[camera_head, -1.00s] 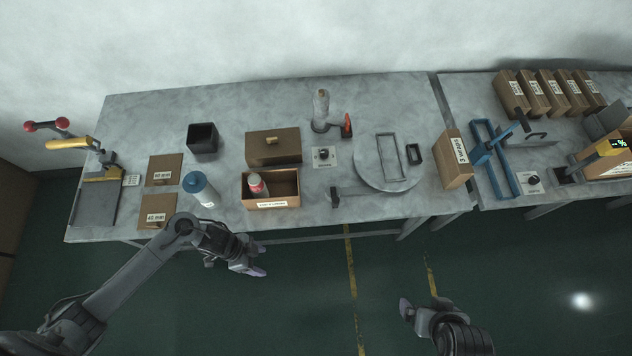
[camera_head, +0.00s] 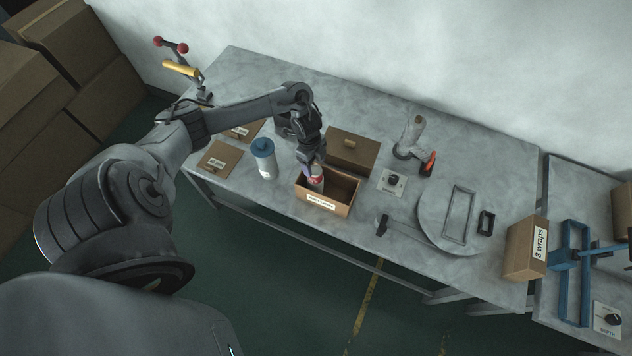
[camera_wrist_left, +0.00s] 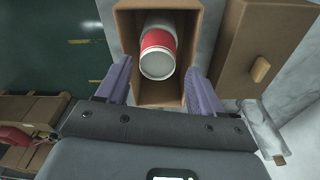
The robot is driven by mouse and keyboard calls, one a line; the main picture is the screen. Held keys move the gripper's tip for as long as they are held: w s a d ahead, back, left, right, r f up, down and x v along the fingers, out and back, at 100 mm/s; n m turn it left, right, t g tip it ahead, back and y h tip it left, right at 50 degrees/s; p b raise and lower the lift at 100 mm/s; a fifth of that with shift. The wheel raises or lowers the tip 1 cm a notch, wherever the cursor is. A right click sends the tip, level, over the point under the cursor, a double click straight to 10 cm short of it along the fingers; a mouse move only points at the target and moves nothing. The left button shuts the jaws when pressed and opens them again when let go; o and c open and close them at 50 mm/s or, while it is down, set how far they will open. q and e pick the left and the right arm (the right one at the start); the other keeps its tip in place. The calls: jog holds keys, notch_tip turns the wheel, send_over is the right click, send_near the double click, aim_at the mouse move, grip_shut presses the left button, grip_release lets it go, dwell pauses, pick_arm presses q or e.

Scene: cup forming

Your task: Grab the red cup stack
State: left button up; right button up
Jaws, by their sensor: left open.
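The red cup stack (camera_head: 316,180), red and white, lies in the left part of an open cardboard box (camera_head: 339,209) with a white label on its front. In the left wrist view the red cup stack (camera_wrist_left: 158,50) shows its pale round end toward me, inside the box (camera_wrist_left: 160,97). My left gripper (camera_head: 314,166) is above the box at the cup stack. In the left wrist view its two purple fingers (camera_wrist_left: 158,85) are apart, one on each side of the stack, with visible gaps. My right gripper does not show.
A closed brown box (camera_head: 352,150) with a knob stands behind the open box. A blue-topped white bottle (camera_head: 265,160) stands to its left. A grey device with an orange part (camera_head: 411,140) and a round plate (camera_head: 447,215) are to the right.

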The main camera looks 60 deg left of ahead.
aim_at(315, 169)
pick_arm(q)
jog(key=shift+w+d+f, duration=0.1)
jog(key=shift+d+f, duration=0.05)
jog(key=shift+f, duration=0.85)
jog(key=shift+d+f, duration=0.2)
jog(key=shift+f, duration=0.85)
jog(key=shift+w+d+f, duration=0.1)
jog(key=shift+d+f, duration=0.05)
jog(key=shift+f, duration=0.85)
jog(key=c, duration=1.1)
